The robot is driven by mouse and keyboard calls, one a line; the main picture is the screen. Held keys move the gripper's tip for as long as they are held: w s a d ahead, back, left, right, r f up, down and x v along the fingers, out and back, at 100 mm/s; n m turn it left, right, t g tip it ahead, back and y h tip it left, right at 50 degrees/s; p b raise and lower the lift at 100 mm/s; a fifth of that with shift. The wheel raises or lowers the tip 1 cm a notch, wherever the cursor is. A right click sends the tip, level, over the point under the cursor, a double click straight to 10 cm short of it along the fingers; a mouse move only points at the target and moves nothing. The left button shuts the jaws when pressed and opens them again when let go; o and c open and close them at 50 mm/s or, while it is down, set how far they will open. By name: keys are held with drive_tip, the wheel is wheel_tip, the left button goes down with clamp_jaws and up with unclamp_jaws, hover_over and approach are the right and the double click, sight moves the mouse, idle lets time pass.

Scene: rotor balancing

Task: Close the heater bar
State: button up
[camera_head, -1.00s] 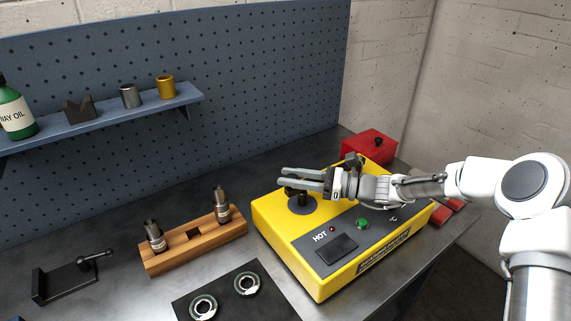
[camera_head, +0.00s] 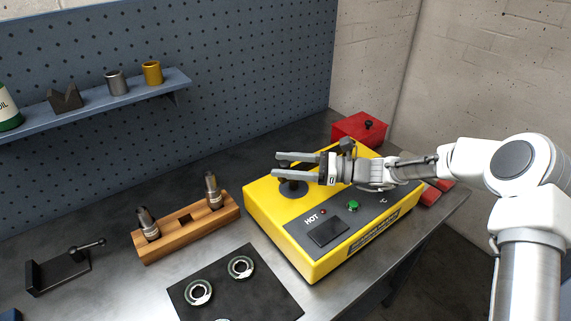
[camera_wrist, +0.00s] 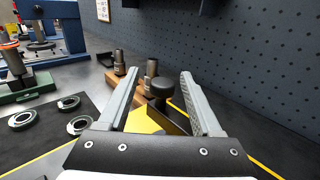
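The yellow heater (camera_head: 262,204) stands on the bench, with a dark panel marked HOT, a red light and a green button. A dark post on a round base (camera_head: 293,188) rises from its left part, partly hidden by my fingers. My gripper (camera_head: 276,165) is over the heater with its fingers pointing left. In the wrist view my gripper (camera_wrist: 160,82) is open, its fingers apart. A dark round knob (camera_wrist: 153,68) on a thick stem and a dark bar (camera_wrist: 172,118) show between and beyond the fingers. I cannot tell whether a finger touches them.
A wooden block (camera_head: 186,229) with two metal tools stands left of the heater. A black mat (camera_head: 232,286) with bearing rings lies in front. A red box (camera_head: 357,130) sits behind the heater. A black stand with a crank (camera_head: 63,269) is at far left.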

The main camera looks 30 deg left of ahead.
drive_tip(key=shift+d, duration=0.1)
drive_tip(key=v, duration=1.7)
drive_tip(key=shift+d+b, duration=0.15)
drive_tip(key=shift+b, duration=0.2)
drive_tip(key=s+d+r+n+t+h, duration=0.3)
drive_tip(key=s+d+n+h, duration=0.1)
drive_tip(key=s+d, duration=0.4)
drive_tip(key=s+d+r+n+t+h, duration=0.4)
drive_tip(key=s+d+h, duration=0.3)
drive_tip(key=s, duration=0.3)
drive_tip(key=s+d+r+n+t+h, duration=0.4)
drive_tip(key=s+d+n+h, duration=0.2)
drive_tip(key=s+d, duration=0.3)
